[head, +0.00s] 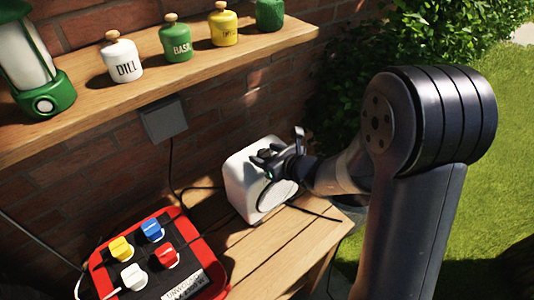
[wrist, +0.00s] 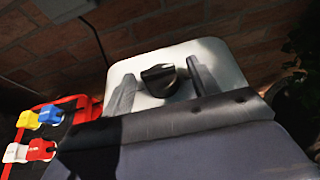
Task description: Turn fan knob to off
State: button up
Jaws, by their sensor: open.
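The fan (head: 240,178) is a white box with a round front, standing on the wooden table against the brick wall. Its black knob (wrist: 159,79) sits on the pale upper face (wrist: 205,52) and shows between my fingers in the wrist view. My gripper (head: 272,155) is at the top of the fan, over the knob area. In the wrist view my gripper (wrist: 160,85) is open, with one finger on each side of the knob and a gap on both sides. The knob's lower part and any markings cannot be made out.
A red tray (head: 208,262) with yellow, blue, red and white plugs lies left of the fan. A shelf (head: 190,62) above holds a green lantern (head: 38,70) and several jars. A grey wall box (head: 164,119) has a cable running down.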

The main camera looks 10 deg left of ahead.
jog(key=c, duration=1)
jog(key=shift+n+y, duration=0.3)
jog(key=n+g, duration=0.1)
jog(key=n+g+y+p, duration=0.2)
jog(key=g, duration=0.1)
jog(key=shift+w+d+n, duration=0.2)
jog(key=shift+w+n, duration=0.1)
jog(key=n+g, duration=0.3)
jog(key=n+g+p, duration=0.1)
jog(key=g, duration=0.1)
jog(key=shift+w+n+y, duration=0.25)
jog(key=shift+n+y, duration=0.05)
jog(key=shift+y, duration=0.1)
jog(key=n+g, duration=0.1)
jog(key=g, duration=0.1)
jog(key=n+g, duration=0.1)
jog(key=n, duration=0.1)
jog(key=n+g+h, duration=0.1)
jog(key=g, duration=0.1)
jog(key=shift+w+a+n+g, duration=0.1)
jog(key=shift+w+n+g, duration=0.2)
jog(key=shift+w+a+n+g+h, duration=0.15)
jog(key=shift+n+g+h, duration=1.45)
jog(key=shift+n+g, duration=0.6)
